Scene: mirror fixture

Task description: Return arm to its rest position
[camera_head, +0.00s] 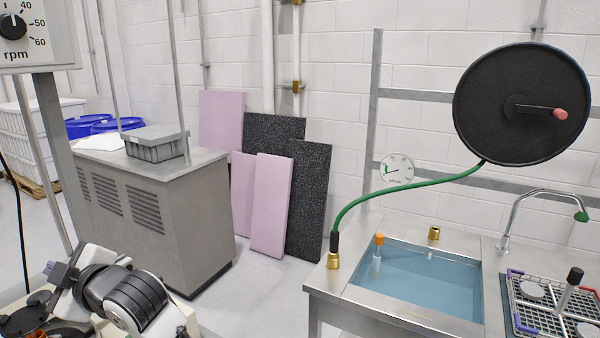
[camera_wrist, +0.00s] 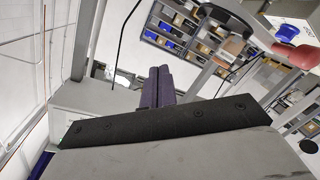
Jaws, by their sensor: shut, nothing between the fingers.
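My gripper (camera_wrist: 158,74) shows in the wrist view with its two dark fingers pressed together, shut and empty. The fingertips touch nothing that I can see. In the head view my folded arm links are at the lower left corner, and I cannot make out the fingers there.
A grey cabinet (camera_head: 190,220) with a grey crate (camera_head: 157,146) stands beyond my arm. A steel sink (camera_head: 420,282) with water, a black hose reel (camera_head: 515,105) and a wire rack (camera_head: 555,300) are at the right. Shelves with boxes (camera_wrist: 190,32) show in the wrist view.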

